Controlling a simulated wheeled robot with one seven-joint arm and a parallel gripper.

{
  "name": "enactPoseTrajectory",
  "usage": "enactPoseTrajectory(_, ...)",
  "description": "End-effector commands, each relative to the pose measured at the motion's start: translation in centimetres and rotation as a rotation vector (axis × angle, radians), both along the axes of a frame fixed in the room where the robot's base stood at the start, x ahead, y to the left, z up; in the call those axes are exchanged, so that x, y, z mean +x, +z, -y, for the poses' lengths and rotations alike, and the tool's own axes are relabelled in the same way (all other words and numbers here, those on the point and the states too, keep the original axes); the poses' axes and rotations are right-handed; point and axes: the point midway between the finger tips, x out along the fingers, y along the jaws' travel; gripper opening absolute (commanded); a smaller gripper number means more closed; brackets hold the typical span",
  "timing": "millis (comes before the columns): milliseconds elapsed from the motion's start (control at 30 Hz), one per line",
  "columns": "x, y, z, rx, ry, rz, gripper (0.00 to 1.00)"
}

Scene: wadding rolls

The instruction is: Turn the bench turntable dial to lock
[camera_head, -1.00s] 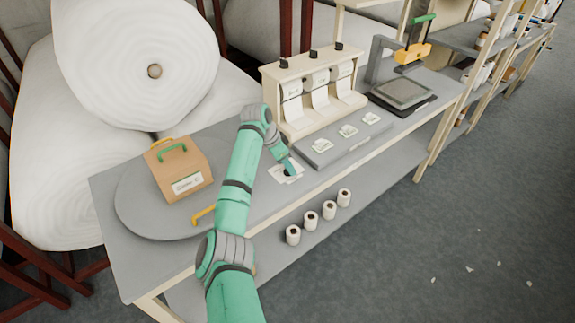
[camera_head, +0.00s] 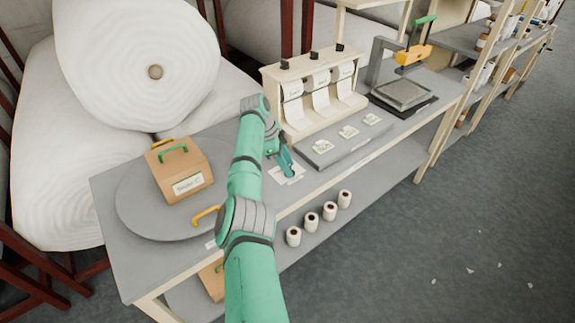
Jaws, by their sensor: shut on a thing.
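The grey bench turntable (camera_head: 140,215) is a round disc at the left end of the bench. A tan box (camera_head: 181,168) with a green handle stands on it, and a yellow handle (camera_head: 206,214) shows at its front edge. A white plate (camera_head: 275,176) lies on the bench right of the turntable, in front of the dispenser rack. My gripper (camera_head: 287,172) points down at this plate and is shut on the dial there. The dial is hidden by the fingers, so I cannot read its setting.
The dispenser rack (camera_head: 306,92) and a grey tray with several white pads (camera_head: 330,152) stand close right of my gripper. A press (camera_head: 402,93) stands farther right. Several small rolls (camera_head: 312,221) stand on the lower shelf. Large wadding rolls (camera_head: 100,70) fill the back left.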

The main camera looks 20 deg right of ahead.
Motion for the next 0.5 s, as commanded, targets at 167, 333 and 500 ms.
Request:
enactPoseTrajectory(167, 0.0, 0.1, 0.07, -0.001, -0.004, 0.001, 0.15)
enactPoseTrajectory(333, 0.01, 0.1, 0.08, -0.001, -0.004, 0.001, 0.15)
enactPoseTrajectory(500, -0.02, 0.08, 0.17, -0.001, -0.005, 0.002, 0.56)
